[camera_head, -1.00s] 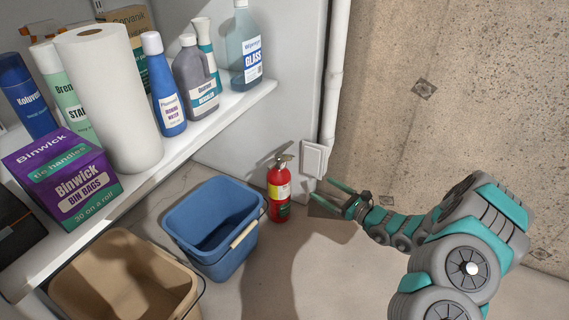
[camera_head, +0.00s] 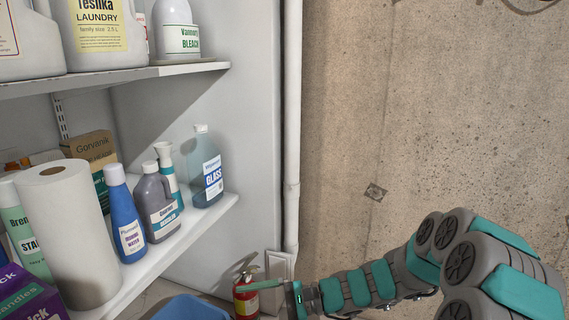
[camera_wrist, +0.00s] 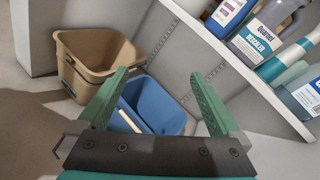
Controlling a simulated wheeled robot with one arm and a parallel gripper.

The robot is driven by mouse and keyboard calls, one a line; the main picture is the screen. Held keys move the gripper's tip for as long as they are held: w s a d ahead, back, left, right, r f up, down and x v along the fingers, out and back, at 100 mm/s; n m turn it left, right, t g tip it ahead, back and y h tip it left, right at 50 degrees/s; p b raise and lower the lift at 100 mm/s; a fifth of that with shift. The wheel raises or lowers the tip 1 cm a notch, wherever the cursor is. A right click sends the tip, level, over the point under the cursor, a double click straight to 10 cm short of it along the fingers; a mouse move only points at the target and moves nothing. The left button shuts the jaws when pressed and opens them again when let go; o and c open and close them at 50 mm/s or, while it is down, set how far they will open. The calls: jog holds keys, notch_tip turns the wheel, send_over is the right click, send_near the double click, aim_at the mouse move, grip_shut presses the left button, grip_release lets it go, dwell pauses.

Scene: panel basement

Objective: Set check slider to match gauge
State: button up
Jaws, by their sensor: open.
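My gripper (camera_wrist: 160,103) is open in the wrist view, with nothing between its two green fingers. In the head view my gripper (camera_head: 272,290) is low in the picture, in front of the red fire extinguisher (camera_head: 246,300) and beside the pale wall box (camera_head: 279,264). No check slider or gauge can be made out in any view.
Shelves (camera_head: 218,208) with bottles and a paper towel roll (camera_head: 72,240) stand at the left. A blue bucket (camera_wrist: 160,104) and a tan bucket (camera_wrist: 100,52) are on the floor beyond my gripper. A white pipe (camera_head: 291,130) runs up beside the bare concrete wall (camera_head: 450,100).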

jog(key=s+d+r+n+g+h+p, duration=0.2)
jog(key=s+d+r+n+h, duration=0.15)
jog(key=s, duration=0.55)
jog(key=s+d+r+n+g+h+p, duration=0.1)
jog(key=s+d+r+n+g+h, duration=0.1)
jog(key=s+n+h, duration=0.5)
jog(key=s+d+r+t+h+p, duration=0.1)
jog(key=s+d+h, duration=0.2)
jog(key=s+d, duration=0.3)
jog(key=s+d+r+t+h+p, duration=0.2)
jog(key=s+d, duration=0.3)
jog(key=d, duration=0.6)
jog(key=shift+s+n+h, duration=0.35)
jog(key=shift+n+h, duration=0.1)
jog(key=shift+c, duration=0.3)
